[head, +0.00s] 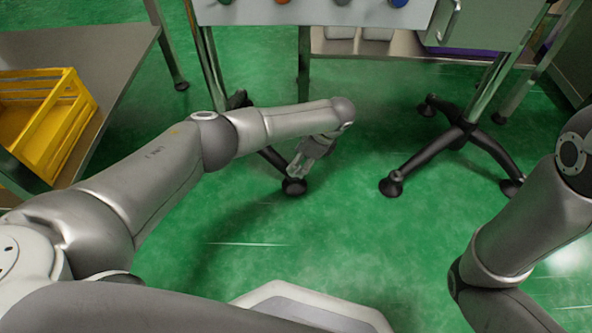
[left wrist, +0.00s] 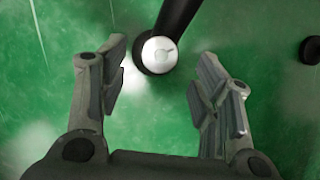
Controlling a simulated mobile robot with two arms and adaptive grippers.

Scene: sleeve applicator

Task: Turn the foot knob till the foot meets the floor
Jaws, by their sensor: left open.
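The foot knob (left wrist: 158,55) is a round white cap with a small dark mark. It sits at the end of a black leg (left wrist: 182,16) in the left wrist view. In the head view, the black foot (head: 294,187) stands low at the front left of the applicator stand. Whether its base touches the floor is unclear. My left gripper (head: 298,170) points down at this foot, and its fingers are open (left wrist: 163,76). The knob appears between and ahead of the fingertips, with a gap on both sides. My right gripper is out of view; only my right arm shows.
The applicator panel (head: 310,12) with coloured knobs is above the foot. Another black-legged base (head: 458,132) stands on the right. A metal table (head: 120,62) with a yellow crate (head: 45,125) is at the left. Green floor is clear in the middle.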

